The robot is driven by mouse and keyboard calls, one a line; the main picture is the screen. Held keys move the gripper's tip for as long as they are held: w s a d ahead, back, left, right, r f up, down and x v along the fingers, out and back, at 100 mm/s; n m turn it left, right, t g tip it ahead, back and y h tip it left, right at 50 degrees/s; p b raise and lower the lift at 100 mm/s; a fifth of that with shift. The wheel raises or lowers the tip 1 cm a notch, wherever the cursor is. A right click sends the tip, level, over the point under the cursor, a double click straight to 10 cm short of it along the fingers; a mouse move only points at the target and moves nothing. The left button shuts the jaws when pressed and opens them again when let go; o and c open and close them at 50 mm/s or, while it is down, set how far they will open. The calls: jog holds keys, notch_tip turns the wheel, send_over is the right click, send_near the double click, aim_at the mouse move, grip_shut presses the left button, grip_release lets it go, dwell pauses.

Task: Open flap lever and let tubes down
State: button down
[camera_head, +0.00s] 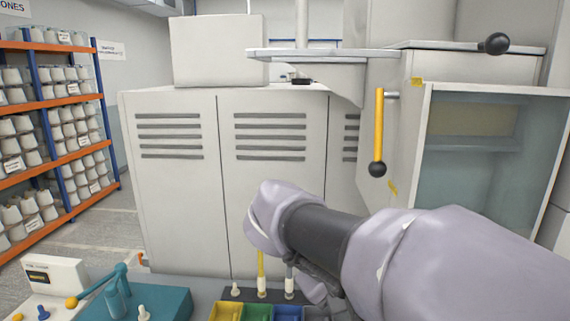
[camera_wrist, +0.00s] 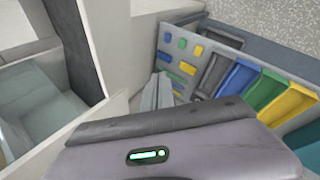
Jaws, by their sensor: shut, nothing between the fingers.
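A yellow lever (camera_head: 379,125) with a black ball at its lower end hangs straight down on the side of the grey cabinet with a glass front (camera_head: 480,150). I take it to be the flap lever, but no flap can be made out. My arm reaches in from the lower right, below the lever and apart from it. I cannot make out any tubes behind the glass.
Yellow, green and blue bins (camera_head: 258,311) lie at the bottom of the head view; the wrist view shows a board with coloured blocks (camera_wrist: 187,62) beside them. A second black knob (camera_head: 494,43) juts out at upper right. A cone rack (camera_head: 60,104) stands far left.

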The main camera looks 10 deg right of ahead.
jog(key=w+a+r+n+t+h+p, duration=0.2)
jog(key=w+r+h+p, duration=0.6)
jog(key=w+r, duration=0.8)
jog(key=shift+w+a+r+n+h, duration=0.4)
jog(key=shift+w+h, duration=0.1)
jog(key=shift+w, duration=0.65)
jog(key=shift+d, duration=0.1)
jog(key=s+d+b, duration=0.1)
jog(key=d, duration=0.8)
jog(key=shift+s, duration=0.25)
jog(key=shift+d+f, duration=0.1)
jog(key=shift+s+p, duration=0.15)
jog(key=shift+p, duration=0.15)
